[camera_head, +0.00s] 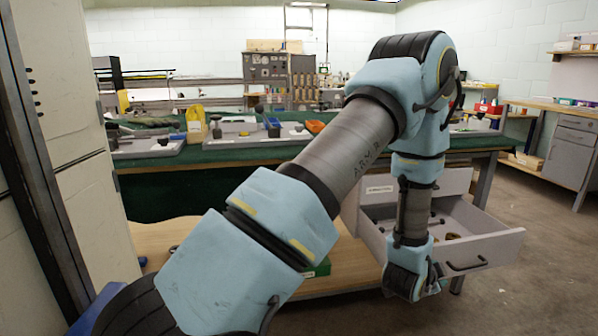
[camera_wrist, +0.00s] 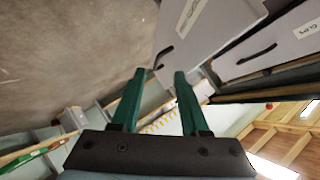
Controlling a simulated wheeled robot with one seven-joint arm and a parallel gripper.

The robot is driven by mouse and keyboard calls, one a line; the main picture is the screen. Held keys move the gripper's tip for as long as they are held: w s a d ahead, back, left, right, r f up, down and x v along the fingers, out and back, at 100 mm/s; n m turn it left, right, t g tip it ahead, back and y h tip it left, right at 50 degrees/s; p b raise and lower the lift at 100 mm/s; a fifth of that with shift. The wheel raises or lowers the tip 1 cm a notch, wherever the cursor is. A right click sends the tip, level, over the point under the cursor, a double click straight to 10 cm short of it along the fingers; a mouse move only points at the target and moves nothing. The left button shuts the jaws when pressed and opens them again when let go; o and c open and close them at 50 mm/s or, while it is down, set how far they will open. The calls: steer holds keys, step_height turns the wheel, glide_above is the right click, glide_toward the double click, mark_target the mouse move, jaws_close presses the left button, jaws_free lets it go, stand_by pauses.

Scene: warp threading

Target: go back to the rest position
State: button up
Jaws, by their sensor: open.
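My gripper (camera_wrist: 159,74) shows in the wrist view as two green fingers set apart, with nothing between them. It is open and empty. In the head view my arm stretches from the lower left up across the middle, then bends down at the right. Its wrist end hangs in front of the open drawer (camera_head: 496,247), and the fingertips cannot be made out there. Whether the wrist touches the drawer cannot be told.
A green-topped workbench (camera_head: 230,155) with trays and tools runs behind my arm. A pale cabinet (camera_head: 62,95) stands close at the left. A side bench (camera_head: 560,112) stands at the far right. Bare floor (camera_head: 540,290) lies at the lower right.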

steer(key=w+a+r+n+g+y, duration=0.1)
steer(key=w+a+r+n+y, duration=0.15)
steer(key=a, duration=0.55)
steer(key=w+a+r+n+g+y, duration=0.1)
steer(key=a+r+n+y, duration=0.2)
steer(key=a, duration=0.5)
steer(key=w+a+r+n+y, duration=0.1)
steer(key=a+r+n, duration=0.25)
steer(key=a, duration=0.55)
steer(key=s+a+r+n+g+y, duration=0.1)
steer(key=s+a+r+n+g, duration=0.2)
steer(key=s+a, duration=0.4)
steer(key=s+a+r+n+g+y, duration=0.1)
steer(key=s+a+r+n+g, duration=0.3)
steer(key=a, duration=0.6)
step_height(320, 180, up, 20)
steer(key=n+t+p, duration=0.1)
steer(key=t+p, duration=0.1)
steer(key=p, duration=2)
steer(key=shift+s+d+r, duration=0.25)
steer(key=shift+s+d, duration=0.15)
